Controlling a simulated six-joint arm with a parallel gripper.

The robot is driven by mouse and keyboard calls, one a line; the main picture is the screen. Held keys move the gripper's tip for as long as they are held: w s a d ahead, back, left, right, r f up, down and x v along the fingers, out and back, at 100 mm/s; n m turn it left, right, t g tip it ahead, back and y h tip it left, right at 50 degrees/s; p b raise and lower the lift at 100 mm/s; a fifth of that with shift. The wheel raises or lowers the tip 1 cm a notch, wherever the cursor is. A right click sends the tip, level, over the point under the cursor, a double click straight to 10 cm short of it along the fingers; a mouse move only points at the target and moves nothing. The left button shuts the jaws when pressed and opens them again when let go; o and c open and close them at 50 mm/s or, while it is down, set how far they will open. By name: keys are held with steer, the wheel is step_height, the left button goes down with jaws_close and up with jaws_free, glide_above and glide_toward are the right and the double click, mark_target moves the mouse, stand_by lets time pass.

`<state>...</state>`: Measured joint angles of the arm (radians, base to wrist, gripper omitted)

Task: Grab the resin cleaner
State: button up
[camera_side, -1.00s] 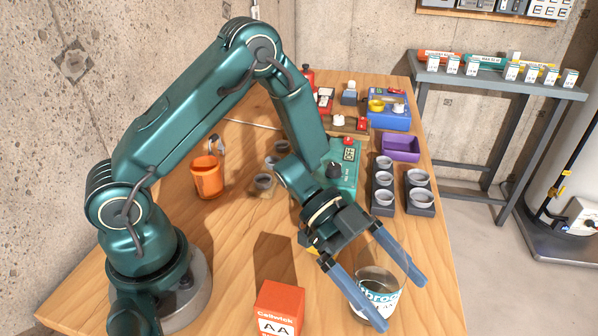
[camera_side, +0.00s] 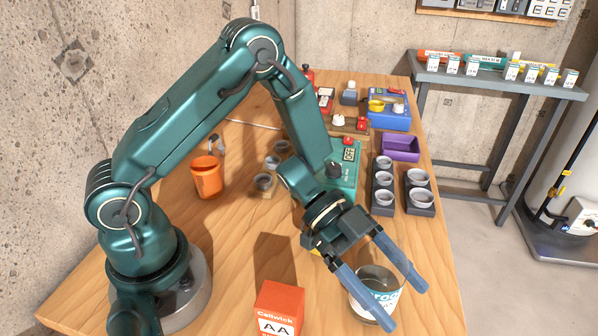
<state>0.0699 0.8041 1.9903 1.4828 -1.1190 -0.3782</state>
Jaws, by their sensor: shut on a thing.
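A metal can (camera_side: 379,303) with a white label and blue lettering stands open-topped at the front right of the wooden table. Only part of its lettering shows, so I cannot read whether it names resin cleaner. My gripper (camera_side: 404,306) reaches down from the upper left, with one blue finger on each side of the can. It is shut on the can. The near finger hides part of the can's left side and label.
An orange and white AA battery box (camera_side: 281,308) stands close to the left of the can. An orange cup (camera_side: 207,178) is farther left. Dark holders with grey cups (camera_side: 419,196), a purple tray (camera_side: 401,148) and a blue box (camera_side: 389,120) stand behind.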

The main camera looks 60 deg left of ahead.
steer(key=shift+r, duration=1.4)
steer(key=w+a+r, duration=0.1)
steer(key=a+r, duration=0.7)
steer(key=a, duration=0.3)
steer(key=shift+w+a, duration=0.15)
steer(key=shift+w, duration=0.2)
steer(key=shift+a, duration=0.1)
stand_by(0.4)
